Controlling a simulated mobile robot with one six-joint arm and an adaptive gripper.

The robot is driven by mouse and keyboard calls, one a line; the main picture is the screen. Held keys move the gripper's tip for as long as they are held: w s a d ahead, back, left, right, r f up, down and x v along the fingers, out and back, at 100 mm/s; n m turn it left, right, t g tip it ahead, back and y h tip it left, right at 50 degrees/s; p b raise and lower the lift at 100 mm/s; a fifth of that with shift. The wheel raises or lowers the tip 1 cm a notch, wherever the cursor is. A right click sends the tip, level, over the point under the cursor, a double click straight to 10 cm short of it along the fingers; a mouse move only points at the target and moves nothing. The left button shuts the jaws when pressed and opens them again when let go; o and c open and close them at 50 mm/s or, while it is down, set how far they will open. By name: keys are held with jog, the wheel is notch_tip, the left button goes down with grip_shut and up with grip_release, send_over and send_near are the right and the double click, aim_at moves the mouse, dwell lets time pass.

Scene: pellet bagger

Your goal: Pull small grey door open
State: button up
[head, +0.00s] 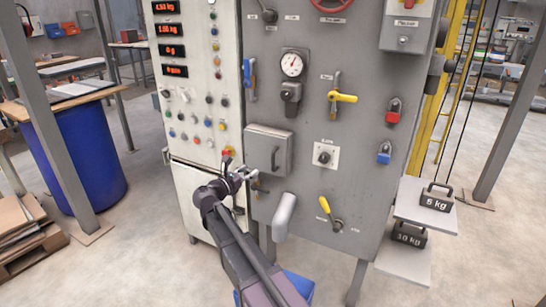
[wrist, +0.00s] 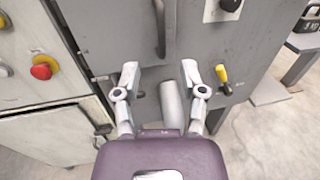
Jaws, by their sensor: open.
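The small grey door (head: 262,143) is on the left part of the grey machine panel in the head view and looks shut. Its dark vertical handle (head: 275,158) is near its right side. In the wrist view the door (wrist: 115,35) fills the top middle, and the handle (wrist: 159,22) runs down from the top edge. My gripper (head: 240,172) is just below and left of the door in the head view. In the wrist view my gripper (wrist: 161,74) is open and empty, its fingertips below the handle and apart from it.
A grey spout (head: 284,216) sticks out below the door. A yellow-handled lever (head: 333,216) is right of it. A red button (wrist: 44,67) is on the white cabinet at left. Shelves with weights (head: 436,196) stand at right.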

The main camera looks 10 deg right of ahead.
aim_at(273, 154)
jog(key=x, duration=1.3)
jog(key=shift+w+d, duration=0.15)
jog(key=shift+d, duration=0.1)
grip_shut()
